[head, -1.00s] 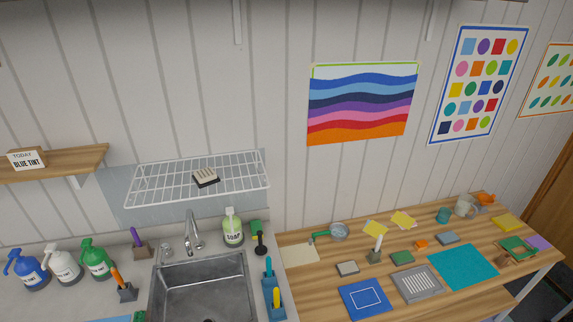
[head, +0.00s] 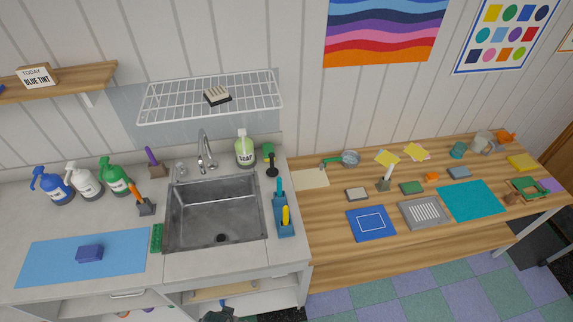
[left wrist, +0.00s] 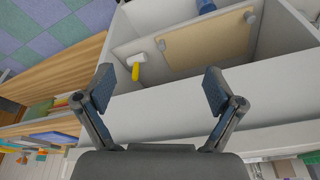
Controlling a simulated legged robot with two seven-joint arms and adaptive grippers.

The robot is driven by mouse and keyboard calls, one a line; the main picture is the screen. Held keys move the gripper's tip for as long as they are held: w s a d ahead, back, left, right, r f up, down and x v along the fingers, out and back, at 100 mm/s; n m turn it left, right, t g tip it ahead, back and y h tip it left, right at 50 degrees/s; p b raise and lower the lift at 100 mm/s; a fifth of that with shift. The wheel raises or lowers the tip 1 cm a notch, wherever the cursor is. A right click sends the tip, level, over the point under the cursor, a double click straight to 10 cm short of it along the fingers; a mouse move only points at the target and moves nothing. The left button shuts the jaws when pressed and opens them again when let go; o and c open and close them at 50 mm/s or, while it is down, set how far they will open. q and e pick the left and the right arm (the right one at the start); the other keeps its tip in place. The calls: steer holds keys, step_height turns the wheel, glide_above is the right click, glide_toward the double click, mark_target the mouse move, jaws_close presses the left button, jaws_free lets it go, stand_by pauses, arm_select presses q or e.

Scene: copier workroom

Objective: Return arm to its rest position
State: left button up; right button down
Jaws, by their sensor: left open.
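My left gripper (left wrist: 157,92) shows in the left wrist view with its two fingers spread wide and nothing between them. Past its fingertips is an open white cabinet (left wrist: 215,45) with a tan board (left wrist: 205,45) inside. A white and yellow tool (left wrist: 137,66) and a blue item (left wrist: 205,6) also show in the cabinet. My right gripper is not in view.
In the head view, a steel sink (head: 213,213) sits in the counter, with several spray bottles to its left. A blue mat (head: 50,262) bears a dark blue block (head: 90,253). A wooden table (head: 320,218) with many small items stands at right.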

arm_select(q)
steer(key=s+f+g+b, duration=0.1)
steer(key=s+f+b, duration=0.15)
steer(key=f, duration=0.85)
steer(key=s+f+b, duration=0.1)
steer(key=s+f, duration=0.2)
steer(key=f, duration=0.8)
steer(key=s+a+f+g+b, duration=0.1)
steer(key=s+a+f+b, duration=0.2)
steer(key=s+f, duration=1.2)
steer(key=shift+s+f, duration=0.15)
steer(key=shift+s, duration=0.2)
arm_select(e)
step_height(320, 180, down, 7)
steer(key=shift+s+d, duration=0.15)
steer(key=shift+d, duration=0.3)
arm_select(q)
steer(key=shift+a+f, duration=0.1)
steer(key=shift+a, duration=0.25)
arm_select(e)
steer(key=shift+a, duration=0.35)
arm_select(q)
steer(key=shift+d, duration=0.15)
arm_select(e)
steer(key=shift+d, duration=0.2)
